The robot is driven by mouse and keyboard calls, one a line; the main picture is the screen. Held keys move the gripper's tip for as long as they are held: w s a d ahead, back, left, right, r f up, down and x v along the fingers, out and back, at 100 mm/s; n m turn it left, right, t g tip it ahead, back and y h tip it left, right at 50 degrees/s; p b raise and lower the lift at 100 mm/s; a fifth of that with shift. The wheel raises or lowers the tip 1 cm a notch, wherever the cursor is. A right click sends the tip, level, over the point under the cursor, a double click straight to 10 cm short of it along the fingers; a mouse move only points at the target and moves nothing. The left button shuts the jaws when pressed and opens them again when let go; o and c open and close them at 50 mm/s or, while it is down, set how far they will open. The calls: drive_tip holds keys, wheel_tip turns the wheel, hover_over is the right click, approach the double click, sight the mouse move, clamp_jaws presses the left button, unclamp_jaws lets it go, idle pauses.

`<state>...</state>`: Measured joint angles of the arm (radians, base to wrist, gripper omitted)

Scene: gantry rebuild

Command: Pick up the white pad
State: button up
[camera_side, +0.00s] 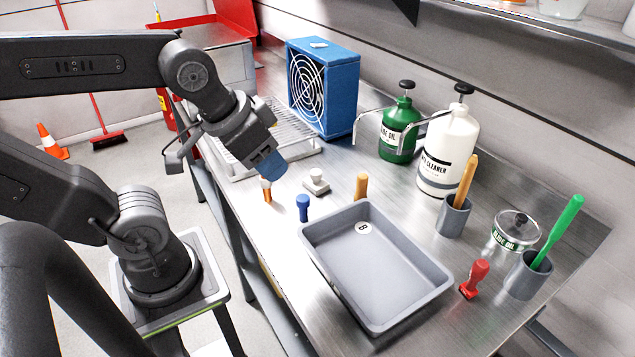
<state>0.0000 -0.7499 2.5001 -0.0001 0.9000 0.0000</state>
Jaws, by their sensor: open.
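My gripper (269,168), with blue fingertips, hangs over the bench to the left of the pad, pointing down and to the right. It is open and apart from the pad. No object shows between the fingers, though the gap is mostly hidden from this side. An orange-and-white handled piece (266,190) stands just below the fingertips; I cannot tell whether they touch.
A blue-handled piece (303,208) and a wooden-handled one (361,186) stand near the pad. The grey tray (322,262) lies in front. A wire rack (296,138) and the blue fan box (339,97) stand behind. Green (401,135) and white (447,150) pump bottles stand right.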

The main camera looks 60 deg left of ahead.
drive_tip(key=o, duration=0.3)
drive_tip(key=shift+o, duration=0.2)
drive_tip(key=n+g, duration=0.6)
drive_tip(key=n, duration=1.1)
hover_over(316, 171)
wheel_tip(316, 171, down, 6)
drive_tip(key=f, duration=0.8)
drive_tip(key=shift+w+d+f, duration=0.15)
drive_tip(key=shift+w+f, duration=0.05)
drive_tip(key=shift+w, duration=0.1)
drive_tip(key=f, duration=0.4)
drive_tip(key=shift+s, duration=0.4)
drive_tip(key=shift+f, duration=0.65)
